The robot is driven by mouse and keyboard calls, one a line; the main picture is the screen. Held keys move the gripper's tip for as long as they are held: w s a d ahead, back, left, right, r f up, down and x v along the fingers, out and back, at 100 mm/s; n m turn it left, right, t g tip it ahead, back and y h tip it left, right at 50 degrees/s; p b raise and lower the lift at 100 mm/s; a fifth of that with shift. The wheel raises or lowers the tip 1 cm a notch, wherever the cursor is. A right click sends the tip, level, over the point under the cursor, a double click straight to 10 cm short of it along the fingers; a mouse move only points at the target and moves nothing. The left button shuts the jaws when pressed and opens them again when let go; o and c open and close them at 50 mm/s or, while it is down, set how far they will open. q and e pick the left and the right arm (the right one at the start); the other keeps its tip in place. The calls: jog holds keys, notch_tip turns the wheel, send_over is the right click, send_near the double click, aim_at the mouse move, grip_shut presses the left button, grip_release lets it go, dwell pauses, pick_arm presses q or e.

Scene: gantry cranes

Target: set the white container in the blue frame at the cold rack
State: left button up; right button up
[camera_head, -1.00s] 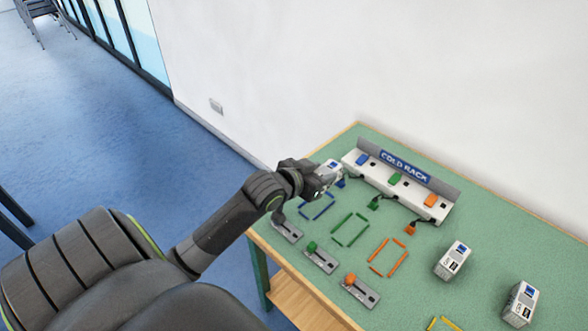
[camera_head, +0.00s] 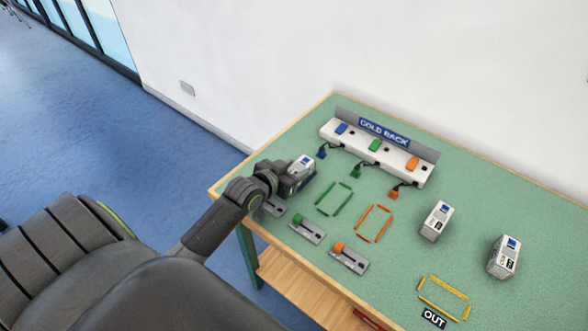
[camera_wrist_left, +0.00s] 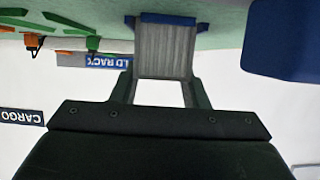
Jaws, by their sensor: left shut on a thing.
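My left gripper (camera_head: 297,175) is shut on a white container (camera_head: 303,163), gripped by its sides. In the left wrist view the container (camera_wrist_left: 165,52) is a grey-white ribbed block between the two fingers, close to the green tabletop. The blue frame (camera_wrist_left: 168,19) shows there as a strip at the container's base; in the head view the gripper and container hide most of it. Whether the container rests fully inside the frame, I cannot tell. The cold rack (camera_head: 330,130) stands just behind, with blue, green and orange blocks. My right gripper is not in view.
Green (camera_head: 334,199) and orange (camera_head: 375,223) frames lie to the right of the gripper. Two other white containers, one nearer (camera_head: 436,221) and one farther right (camera_head: 504,257), stand on the table. Slider levers (camera_head: 307,231) line the front edge. A yellow OUT frame (camera_head: 443,298) lies at front right.

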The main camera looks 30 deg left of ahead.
pick_arm(q)
jog(key=shift+f, duration=0.1)
jog(key=o, duration=1)
jog(key=shift+o, duration=0.2)
jog(key=shift+s+r, duration=0.2)
jog(key=shift+r, duration=0.05)
jog(key=v, duration=1.1)
jog(key=shift+s+r+p, duration=0.1)
jog(key=shift+s+p, duration=0.2)
jog(key=shift+p, duration=0.05)
